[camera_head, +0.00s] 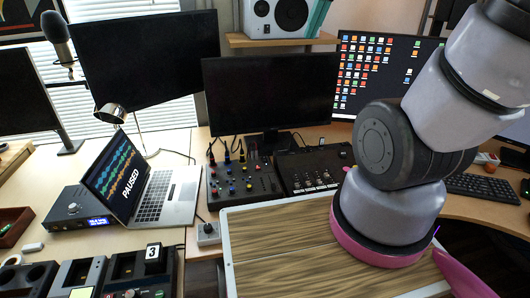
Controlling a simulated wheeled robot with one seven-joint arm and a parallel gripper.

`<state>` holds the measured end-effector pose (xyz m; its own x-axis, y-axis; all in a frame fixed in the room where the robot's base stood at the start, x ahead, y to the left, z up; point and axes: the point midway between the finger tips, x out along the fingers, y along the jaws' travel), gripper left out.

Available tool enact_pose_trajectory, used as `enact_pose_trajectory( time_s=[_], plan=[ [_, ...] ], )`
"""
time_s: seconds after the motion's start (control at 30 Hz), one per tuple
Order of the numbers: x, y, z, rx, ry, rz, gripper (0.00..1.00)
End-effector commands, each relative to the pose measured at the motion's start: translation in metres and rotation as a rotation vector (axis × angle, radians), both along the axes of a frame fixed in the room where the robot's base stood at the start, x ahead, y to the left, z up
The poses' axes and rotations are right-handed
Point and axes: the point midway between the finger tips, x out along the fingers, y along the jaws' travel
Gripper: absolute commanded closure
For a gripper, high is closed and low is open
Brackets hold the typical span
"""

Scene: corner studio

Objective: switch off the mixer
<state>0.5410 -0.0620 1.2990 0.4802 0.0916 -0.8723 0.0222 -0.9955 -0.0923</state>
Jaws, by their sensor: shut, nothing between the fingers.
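The mixer (243,181) is a dark desk unit with coloured knobs and cables at its back edge. It sits on the desk near the middle of the view, right of the laptop. Whether it is on cannot be told. A small grey box with a dark knob or stick (208,233) lies in front of its left corner. A second dark panel with pale controls (312,170) sits right beside the mixer. My arm rises at the right, apart from the mixer in the picture. My gripper is not in view.
An open laptop (155,196) reading PAUSED stands left of the mixer. A dark monitor (268,92) stands behind it. An audio unit with a blue display (80,212) and a microphone (57,38) are at left. A keyboard (482,187) lies at right. My body fills the lower right.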

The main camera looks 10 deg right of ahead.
Motion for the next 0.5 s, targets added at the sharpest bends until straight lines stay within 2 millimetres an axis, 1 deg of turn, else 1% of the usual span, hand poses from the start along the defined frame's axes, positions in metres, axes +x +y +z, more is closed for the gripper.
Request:
enact_pose_trajectory(
  time_s=[0.03,0.1,0.27,0.37,0.47,0.5],
  plan=[
    [0.013,0.000,-0.008,-0.036,0.019,0.046,1.00],
    [0.030,0.001,-0.020,-0.092,0.039,0.124,1.00],
    [0.070,0.004,-0.052,-0.214,0.083,0.318,1.00],
    [0.094,0.008,-0.076,-0.282,0.111,0.448,1.00],
    [0.116,0.013,-0.103,-0.342,0.137,0.579,1.00],
    [0.123,0.015,-0.115,-0.363,0.147,0.633,1.00]
  ],
)
